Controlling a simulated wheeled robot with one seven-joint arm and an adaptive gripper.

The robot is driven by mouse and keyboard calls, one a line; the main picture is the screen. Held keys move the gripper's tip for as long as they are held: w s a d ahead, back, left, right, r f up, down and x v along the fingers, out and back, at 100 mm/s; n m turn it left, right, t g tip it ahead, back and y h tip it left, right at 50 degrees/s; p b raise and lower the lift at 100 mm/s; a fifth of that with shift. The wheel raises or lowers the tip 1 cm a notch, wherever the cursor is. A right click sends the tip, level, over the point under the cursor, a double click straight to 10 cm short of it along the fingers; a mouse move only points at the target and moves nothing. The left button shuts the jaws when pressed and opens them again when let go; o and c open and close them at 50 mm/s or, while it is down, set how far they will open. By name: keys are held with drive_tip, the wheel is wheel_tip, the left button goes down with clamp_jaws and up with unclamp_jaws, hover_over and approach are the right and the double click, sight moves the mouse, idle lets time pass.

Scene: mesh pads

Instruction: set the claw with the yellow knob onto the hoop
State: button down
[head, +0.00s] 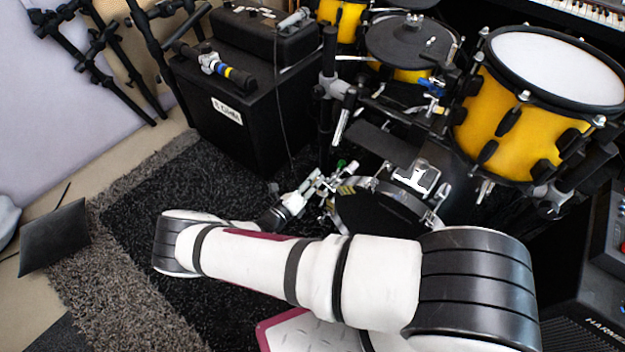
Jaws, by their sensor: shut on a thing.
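My gripper (326,181) is at the left side of the low drum on the floor, with small green parts at its fingers. It is shut on a small metal piece, seemingly the claw; its shape is hard to make out. A small yellowish patch (346,188) shows by the fingertips, and I cannot tell whether it is the claw's knob. The hoop (396,187) is the pale metal rim along the top of that low, dark-headed drum. The fingertips are close to the hoop's left end. I cannot tell whether the held piece touches it.
A clamp with blue and yellow bands (228,71) lies on the black amplifier cabinet (230,115). The dark rug (140,225) is clear at left. My arm crosses the foreground.

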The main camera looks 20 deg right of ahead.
drive_tip(key=shift+f, duration=0.1)
drive_tip(key=c, duration=1.5)
unclamp_jaws()
drive_tip(key=shift+o, duration=0.2)
drive_tip(key=shift+a, duration=0.1)
drive_tip(key=v, duration=1.2)
